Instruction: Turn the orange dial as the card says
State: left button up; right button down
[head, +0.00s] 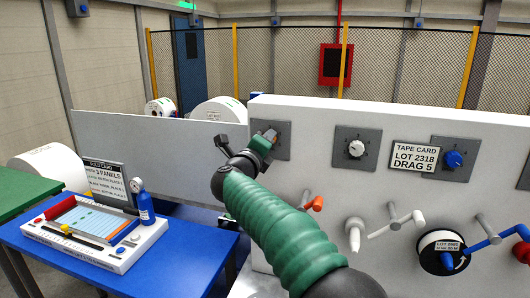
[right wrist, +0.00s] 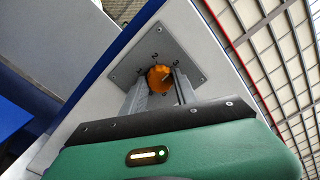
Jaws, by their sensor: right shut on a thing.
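The orange dial (right wrist: 159,76) sits on a square grey plate (right wrist: 158,55) with small marks around it; they are too small to read surely. My right gripper (right wrist: 160,90) is shut on the orange dial, one finger on each side. In the head view my right gripper (head: 264,138) is at the leftmost grey plate on the white panel and largely hides the dial. The tape card (head: 415,157) on the panel reads "LOT 2318 DRAG 5". My left gripper is not in view.
The white panel also carries a white dial (head: 356,148), a blue dial (head: 453,159), several levers and a reel (head: 440,252) at lower right.

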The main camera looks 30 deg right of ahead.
jog(key=shift+w+f+m+b, duration=0.1)
jog(key=shift+f+m+b, duration=0.1)
jog(key=shift+m+b, duration=4.55)
jog(key=shift+f+m+b, duration=0.15)
jog(key=shift+m+b, duration=1.95)
jog(key=shift+m, duration=5.15)
jog(key=shift+r, duration=0.1)
jog(key=c, duration=1.2)
grip_release()
jog(key=shift+c, duration=0.2)
jog(key=o, duration=0.3)
jog(key=shift+d+r, duration=0.1)
